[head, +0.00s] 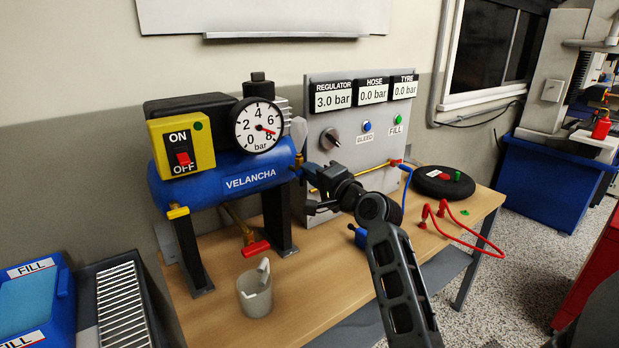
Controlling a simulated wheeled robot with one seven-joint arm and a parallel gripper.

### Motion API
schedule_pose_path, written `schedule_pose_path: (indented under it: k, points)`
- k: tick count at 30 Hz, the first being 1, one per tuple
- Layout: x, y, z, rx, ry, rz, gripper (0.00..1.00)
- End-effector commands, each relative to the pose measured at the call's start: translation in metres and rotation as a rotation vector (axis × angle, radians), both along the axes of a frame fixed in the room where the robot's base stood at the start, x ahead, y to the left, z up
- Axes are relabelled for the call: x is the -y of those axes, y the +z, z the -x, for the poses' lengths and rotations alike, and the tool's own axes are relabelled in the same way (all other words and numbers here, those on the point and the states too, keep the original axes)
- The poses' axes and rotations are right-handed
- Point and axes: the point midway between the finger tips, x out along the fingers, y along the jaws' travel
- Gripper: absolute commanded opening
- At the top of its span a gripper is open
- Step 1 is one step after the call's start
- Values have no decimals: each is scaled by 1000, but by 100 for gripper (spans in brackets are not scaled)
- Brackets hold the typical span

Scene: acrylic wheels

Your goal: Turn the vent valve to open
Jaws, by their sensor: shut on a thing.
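No valve in view carries a readable vent label. A brass fitting (298,160) sits at the right end of the blue VELANCHA tank (220,185). A valve with a red lever (255,248) hangs on a brass pipe under the tank, and a yellow handle (178,212) is on the tank's left end. My gripper (310,189) is at the tank's right end, in front of the grey panel, pointing left. It is shut on a small part there, mostly hidden by the fingers. The red lever is apart from my gripper, lower and to the left.
The grey panel (325,110) reads regulator 3.0, hose 0.0 and tyre 0.0 bar. The gauge (258,126) is on the tank. A grey cup (254,292) stands on the bench (330,290). A black disc (444,184) and red hose (465,240) lie right.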

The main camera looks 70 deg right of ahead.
Motion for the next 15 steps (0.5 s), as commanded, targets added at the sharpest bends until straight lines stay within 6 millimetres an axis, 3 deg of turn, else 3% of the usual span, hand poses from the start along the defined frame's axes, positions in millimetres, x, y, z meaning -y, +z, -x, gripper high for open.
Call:
schedule_pose_path:
  k: [7,15]
  points:
    - [0,-2,0,-83,-1,133,0]
    - [0,-1,0,-101,-1,159,0]
